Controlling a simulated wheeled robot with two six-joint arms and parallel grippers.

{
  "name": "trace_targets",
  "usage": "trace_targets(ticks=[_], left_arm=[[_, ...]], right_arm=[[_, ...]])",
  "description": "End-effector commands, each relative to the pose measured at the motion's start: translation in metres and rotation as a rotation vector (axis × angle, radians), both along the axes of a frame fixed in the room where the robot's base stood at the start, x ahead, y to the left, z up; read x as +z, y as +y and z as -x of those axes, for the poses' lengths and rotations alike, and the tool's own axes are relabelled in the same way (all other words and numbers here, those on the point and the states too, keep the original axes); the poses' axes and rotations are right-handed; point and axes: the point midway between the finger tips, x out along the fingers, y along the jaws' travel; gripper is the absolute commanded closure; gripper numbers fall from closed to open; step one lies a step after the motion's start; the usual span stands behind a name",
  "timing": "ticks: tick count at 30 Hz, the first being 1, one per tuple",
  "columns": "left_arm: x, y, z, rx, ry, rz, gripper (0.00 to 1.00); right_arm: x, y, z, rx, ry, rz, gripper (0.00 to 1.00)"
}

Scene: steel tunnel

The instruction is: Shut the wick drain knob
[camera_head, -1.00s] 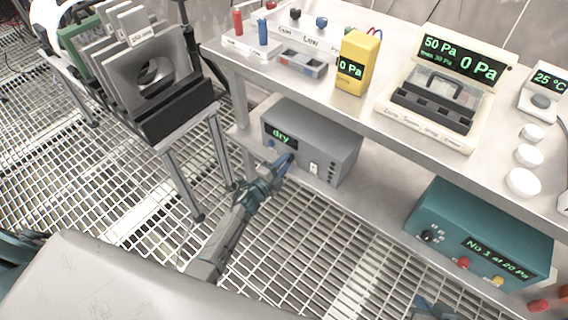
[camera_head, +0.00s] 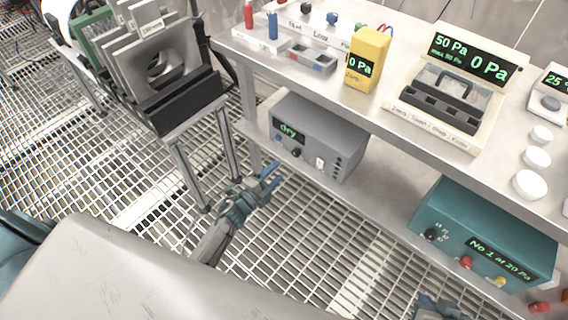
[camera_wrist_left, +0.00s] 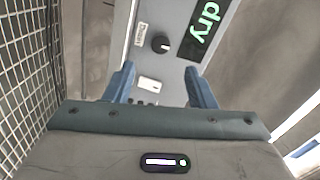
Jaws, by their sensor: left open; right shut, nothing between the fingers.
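The grey box (camera_head: 335,139) with a green "dry" display stands on the lower shelf. In the left wrist view a black knob (camera_wrist_left: 161,44) sits beside a small label that seems to read "Drain"; the white switch (camera_wrist_left: 149,85) shows nearer. My left gripper (camera_head: 270,180) is open and empty, in front of the box and lower than its knobs, apart from them. My right gripper (camera_head: 438,304) is shut and empty at the bottom edge, partly cut off.
A teal box (camera_head: 470,222) with knobs stands further right on the lower shelf (camera_head: 375,190). The bench top (camera_head: 395,125) overhangs the grey box. A stand with grey plates (camera_head: 180,100) is left of my left gripper. The grated floor in front is open.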

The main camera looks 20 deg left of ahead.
Motion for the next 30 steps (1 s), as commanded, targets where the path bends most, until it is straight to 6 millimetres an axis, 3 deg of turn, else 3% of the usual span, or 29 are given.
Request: trace_targets(ticks=[6,25,30], left_arm=[[0.0,0.008,0.022,0.0,0.0,0.0,0.5],[0.001,0.01,0.024,0.007,0.003,0.006,0.5],[0.013,0.026,0.036,0.128,0.07,0.109,0.5]], right_arm=[[0.001,-0.001,0.0,0.003,0.002,0.005,1.0],[-0.005,-0.001,0.004,0.002,0.017,0.003,1.0],[-0.004,-0.001,0.004,0.002,0.014,0.003,1.0]])
